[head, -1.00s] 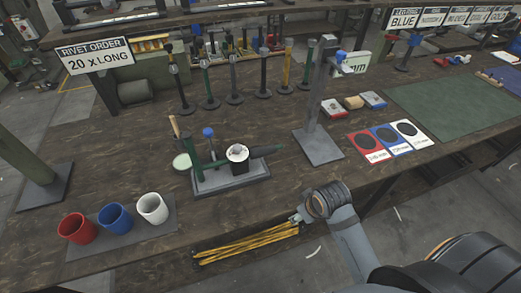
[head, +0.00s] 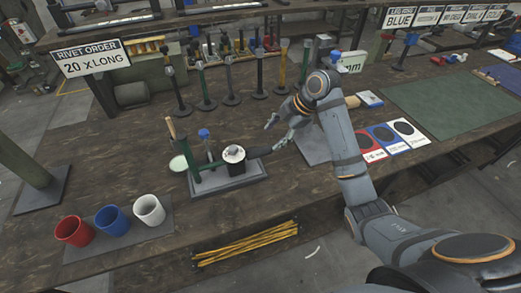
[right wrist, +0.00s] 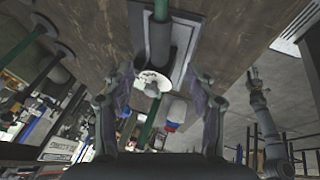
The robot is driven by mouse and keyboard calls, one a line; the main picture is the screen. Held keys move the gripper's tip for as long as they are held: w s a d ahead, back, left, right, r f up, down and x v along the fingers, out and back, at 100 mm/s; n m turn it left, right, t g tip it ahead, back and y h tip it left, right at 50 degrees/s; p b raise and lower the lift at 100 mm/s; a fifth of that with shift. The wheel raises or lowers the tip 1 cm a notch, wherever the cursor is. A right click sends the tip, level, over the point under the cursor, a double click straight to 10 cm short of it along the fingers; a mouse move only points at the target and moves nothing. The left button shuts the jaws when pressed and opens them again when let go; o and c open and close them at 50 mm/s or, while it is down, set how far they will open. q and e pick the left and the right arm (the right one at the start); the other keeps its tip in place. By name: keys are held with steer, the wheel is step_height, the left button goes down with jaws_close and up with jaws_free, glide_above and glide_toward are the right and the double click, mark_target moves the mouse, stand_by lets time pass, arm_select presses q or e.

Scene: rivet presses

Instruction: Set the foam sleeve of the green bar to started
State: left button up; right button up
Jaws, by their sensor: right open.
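The green bar (head: 207,166) lies across a fixture on a grey base plate (head: 230,181), beside a white-topped block (head: 233,154). A dark sleeve (head: 259,151), which looks like the foam sleeve, sticks out to the right of the block. My right gripper (head: 272,133) is open and empty, just above and to the right of it. Contact is not visible. A grey arm at the right, apparently mine, ends in my left gripper (right wrist: 254,74), too small to read.
Red (head: 74,231), blue (head: 112,220) and white (head: 149,210) cups stand front left. A blue-knobbed post (head: 205,145) rises from the fixture. Several upright bars stand behind. Yellow rods (head: 245,243) lie at the front. My right forearm covers part of the grey stand.

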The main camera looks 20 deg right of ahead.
mark_target(261, 150)
steer(key=x, duration=1)
steer(key=shift+p, duration=0.4)
jaws_close()
